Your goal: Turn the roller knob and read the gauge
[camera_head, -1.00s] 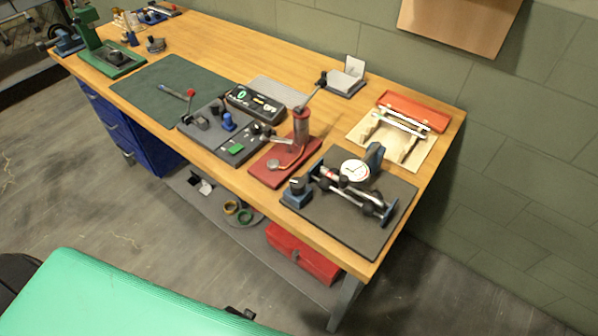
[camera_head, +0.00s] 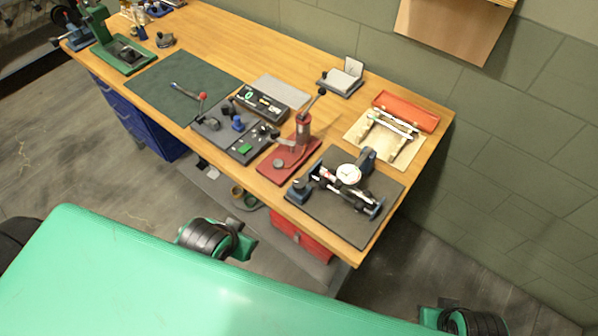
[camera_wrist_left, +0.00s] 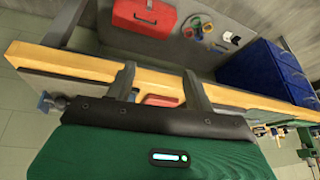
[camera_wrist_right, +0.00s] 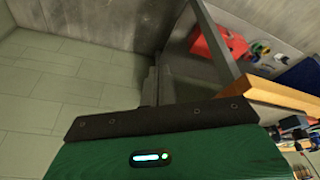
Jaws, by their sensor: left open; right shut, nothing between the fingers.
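The dial gauge (camera_head: 348,173) has a white face and stands on a rig with dark rollers on a dark mat (camera_head: 335,224), at the bench's right end. Its reading is too small to make out. A blue block with a black knob (camera_head: 299,189) sits at the mat's left edge. Which knob turns the roller is unclear. My left gripper (camera_wrist_left: 160,72) is open and empty, with the bench edge showing past its fingers. My right gripper (camera_wrist_right: 154,80) is shut and empty, over floor beyond the bench's end. Both are apart from the rig.
A red hand pump (camera_head: 303,135) stands left of the mat. A cradle with rods and a red tray (camera_head: 407,110) lies behind it. The wooden bench (camera_head: 235,45) carries more tools leftward. A red toolbox (camera_wrist_left: 145,17) is on the lower shelf.

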